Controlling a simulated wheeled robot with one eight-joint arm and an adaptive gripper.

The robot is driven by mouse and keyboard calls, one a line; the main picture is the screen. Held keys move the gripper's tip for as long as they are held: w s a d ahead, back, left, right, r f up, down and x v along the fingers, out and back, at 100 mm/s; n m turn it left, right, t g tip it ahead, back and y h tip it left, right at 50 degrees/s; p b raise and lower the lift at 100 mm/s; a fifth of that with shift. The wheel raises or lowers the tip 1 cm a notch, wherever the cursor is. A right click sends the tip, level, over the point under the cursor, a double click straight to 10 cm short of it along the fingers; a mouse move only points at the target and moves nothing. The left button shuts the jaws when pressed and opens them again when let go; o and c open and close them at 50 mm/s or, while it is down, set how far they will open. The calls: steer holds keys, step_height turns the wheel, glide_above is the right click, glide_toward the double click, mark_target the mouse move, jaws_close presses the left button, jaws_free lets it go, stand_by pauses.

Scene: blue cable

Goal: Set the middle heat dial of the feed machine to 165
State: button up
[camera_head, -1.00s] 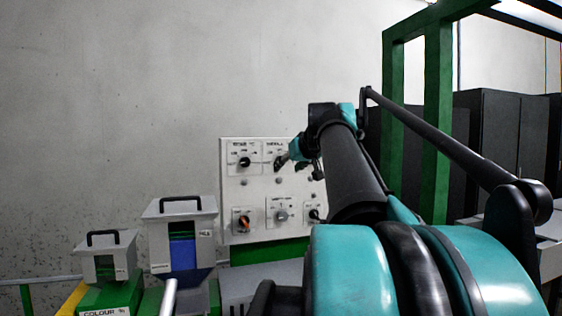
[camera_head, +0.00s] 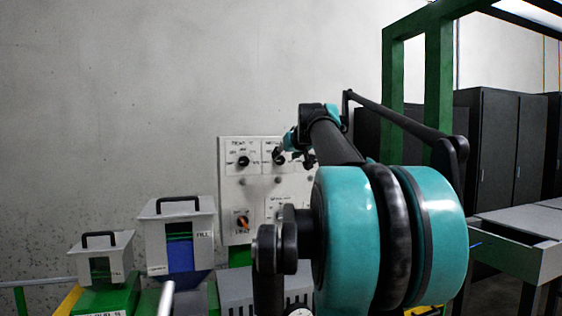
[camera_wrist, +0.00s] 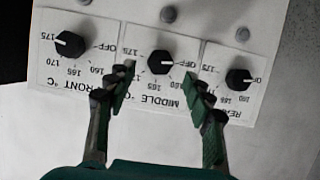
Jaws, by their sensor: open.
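The white control panel (camera_head: 229,207) stands against the wall in the head view, partly hidden by my arm. In the wrist view the panel appears upside down. The middle dial (camera_wrist: 160,62) is a black knob on a plate marked MIDDLE °C; its white mark points right, toward OFF. The 165 label lies below the knob in the picture. My gripper (camera_wrist: 158,84) is open, with its fingertips left and right of the lower side of this knob. I cannot tell whether they touch the panel. The gripper is small and partly hidden in the head view.
Grey studs (camera_wrist: 168,14) lie above. A lidded bin (camera_head: 154,240) stands left of the panel; a green frame (camera_head: 393,110) stands at right.

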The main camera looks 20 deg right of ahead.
mark_target(281, 160)
steer(key=shift+x, duration=2.75)
steer(key=shift+c, duration=0.2)
steer(key=c, duration=1.1)
